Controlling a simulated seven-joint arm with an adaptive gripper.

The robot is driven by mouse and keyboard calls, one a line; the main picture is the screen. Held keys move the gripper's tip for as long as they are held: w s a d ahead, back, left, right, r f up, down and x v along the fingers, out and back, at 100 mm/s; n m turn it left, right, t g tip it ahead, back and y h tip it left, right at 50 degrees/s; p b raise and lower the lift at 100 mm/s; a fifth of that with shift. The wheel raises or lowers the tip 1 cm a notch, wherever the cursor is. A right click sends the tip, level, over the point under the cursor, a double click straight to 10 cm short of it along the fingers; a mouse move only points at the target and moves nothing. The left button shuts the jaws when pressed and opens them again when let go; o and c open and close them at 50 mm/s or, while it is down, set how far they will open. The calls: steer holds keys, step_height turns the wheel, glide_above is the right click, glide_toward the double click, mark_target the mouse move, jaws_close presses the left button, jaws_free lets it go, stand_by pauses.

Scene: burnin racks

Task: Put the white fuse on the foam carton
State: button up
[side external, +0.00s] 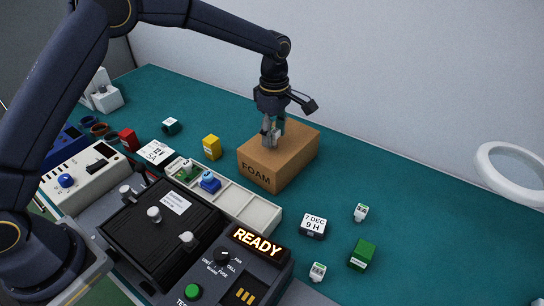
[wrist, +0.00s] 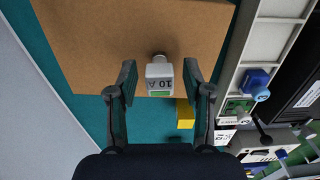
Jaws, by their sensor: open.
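The white fuse (wrist: 159,74), marked "10 A" with a green stripe, is between my gripper's two fingers in the wrist view, with a gap on each side. It appears at the near edge of the brown foam carton's top; its exact contact with the carton is hard to see. The foam carton (side external: 262,165) stands on the teal mat, and its top also fills much of the wrist view (wrist: 130,30). My gripper (side external: 271,138) is open, low over the carton's top. In the side view the fingers mostly hide the fuse.
A yellow block (side external: 212,147) stands left of the carton. A pale compartment tray (side external: 245,205) and black tester (side external: 150,225) are in front. Mat behind the carton is clear.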

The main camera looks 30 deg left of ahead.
mark_target(274, 130)
steer(key=s+a+r+m+t, duration=0.1)
steer(key=s+a+r+m, duration=0.1)
steer(key=r, duration=0.7)
steer(key=s+a+r+m, duration=0.1)
steer(key=s+a+r, duration=0.15)
steer(key=r, duration=0.65)
steer(key=s+a+r+m+t, duration=0.25)
steer(key=s+m, duration=0.25)
steer(key=s, duration=0.3)
steer(key=s+a+r+m+t, duration=0.15)
steer(key=s+a+m, duration=0.25)
steer(key=s, duration=0.4)
steer(key=s+a+f+m, duration=0.2)
steer(key=s+f+m, duration=0.3)
steer(key=s, duration=0.5)
steer(key=shift+m+t, duration=0.3)
steer(key=shift+m, duration=0.2)
